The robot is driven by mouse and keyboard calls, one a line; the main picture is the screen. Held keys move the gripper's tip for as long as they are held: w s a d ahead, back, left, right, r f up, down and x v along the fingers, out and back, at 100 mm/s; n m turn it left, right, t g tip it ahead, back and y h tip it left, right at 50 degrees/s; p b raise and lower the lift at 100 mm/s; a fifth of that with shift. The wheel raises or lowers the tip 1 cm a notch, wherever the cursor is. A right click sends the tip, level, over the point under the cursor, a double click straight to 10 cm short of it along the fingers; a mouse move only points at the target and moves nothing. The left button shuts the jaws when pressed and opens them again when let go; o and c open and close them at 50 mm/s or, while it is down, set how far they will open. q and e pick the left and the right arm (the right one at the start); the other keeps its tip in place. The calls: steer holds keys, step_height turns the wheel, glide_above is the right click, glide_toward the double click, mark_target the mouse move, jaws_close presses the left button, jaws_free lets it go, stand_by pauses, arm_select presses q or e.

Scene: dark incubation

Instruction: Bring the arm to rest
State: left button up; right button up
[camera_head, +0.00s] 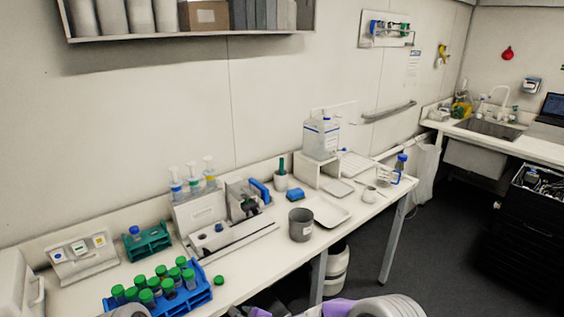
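Neither of my grippers can be made out in the head view. Rounded grey and purple parts, which look like my own arm links, show only at the bottom edge, cut off by the frame. They are low in front of the white bench (255,262). Whether my fingers hold anything is hidden.
On the bench stand a blue rack (196,297) of green-capped tubes, a green rack (150,243), a grey cup (301,225), a white tray (327,211) and a white dispenser (321,138). A green cap (219,280) lies by the blue rack. Dark floor (440,240) is open at right.

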steer(key=s+d+f+n+g+h+b, duration=0.1)
steer(key=s+d+f+n+g+b, duration=0.1)
steer(key=s+d+f+n, duration=0.45)
steer(key=s+d+f+n+g+h+b, duration=0.1)
steer(key=s+d+f+n+g+b, duration=0.2)
steer(key=d+f, duration=0.65)
steer(key=s+d+f+n+g, duration=0.1)
steer(key=s+f+n, duration=0.3)
steer(key=s, duration=0.4)
steer(key=s+d+f+n+g+b, duration=0.1)
steer(key=s+d+f+n, duration=0.2)
steer(key=s+f, duration=0.3)
steer(key=shift+s+d+n+g+b, duration=0.35)
steer(key=shift+s+n, duration=0.4)
steer(key=shift+s, duration=0.3)
